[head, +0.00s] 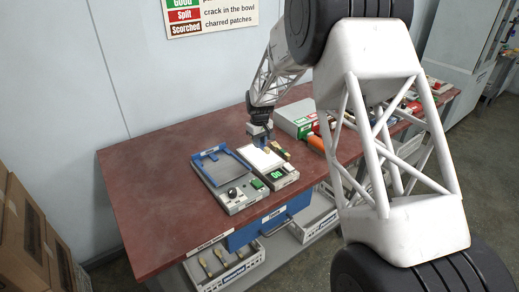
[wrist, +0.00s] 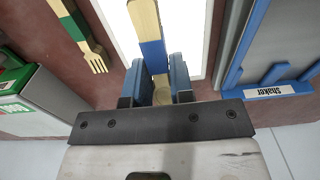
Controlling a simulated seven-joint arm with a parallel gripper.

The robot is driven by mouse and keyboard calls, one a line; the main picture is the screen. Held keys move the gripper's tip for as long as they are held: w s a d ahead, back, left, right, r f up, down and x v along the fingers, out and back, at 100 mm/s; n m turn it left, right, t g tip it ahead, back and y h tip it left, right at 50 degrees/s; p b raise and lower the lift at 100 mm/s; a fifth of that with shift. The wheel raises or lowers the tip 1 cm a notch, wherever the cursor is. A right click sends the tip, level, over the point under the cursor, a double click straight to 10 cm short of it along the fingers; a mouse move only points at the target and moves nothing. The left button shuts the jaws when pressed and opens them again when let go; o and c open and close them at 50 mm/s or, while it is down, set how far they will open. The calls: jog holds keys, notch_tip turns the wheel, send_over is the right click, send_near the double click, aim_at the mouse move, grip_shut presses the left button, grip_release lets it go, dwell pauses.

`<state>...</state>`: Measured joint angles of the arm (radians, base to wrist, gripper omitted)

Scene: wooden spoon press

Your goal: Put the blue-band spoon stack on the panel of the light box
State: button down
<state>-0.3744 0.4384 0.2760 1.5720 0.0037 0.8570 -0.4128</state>
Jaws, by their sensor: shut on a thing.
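My gripper (wrist: 155,82) is shut on the blue-band spoon stack (wrist: 150,50), pale wood with a blue band, standing out between the blue finger pads. In the wrist view the stack lies over the bright white panel (wrist: 192,40) of the light box; whether it touches the panel I cannot tell. In the head view my gripper (head: 264,146) is at the far edge of the light box's white panel (head: 256,161), and the stack is too small to make out there.
A green-banded wooden fork stack (wrist: 85,38) lies beside the panel. The blue-framed shaker (head: 218,168) stands left of the light box. A grey box with green and red labels (head: 294,119) stands behind. The red table's left end (head: 150,190) is clear.

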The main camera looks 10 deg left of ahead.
jog(key=shift+f, duration=0.1)
jog(key=shift+f, duration=1.65)
jog(key=shift+f, duration=0.1)
jog(key=c, duration=1)
grip_release()
notch_tip(320, 180, up, 12)
jog(key=shift+r, duration=0.15)
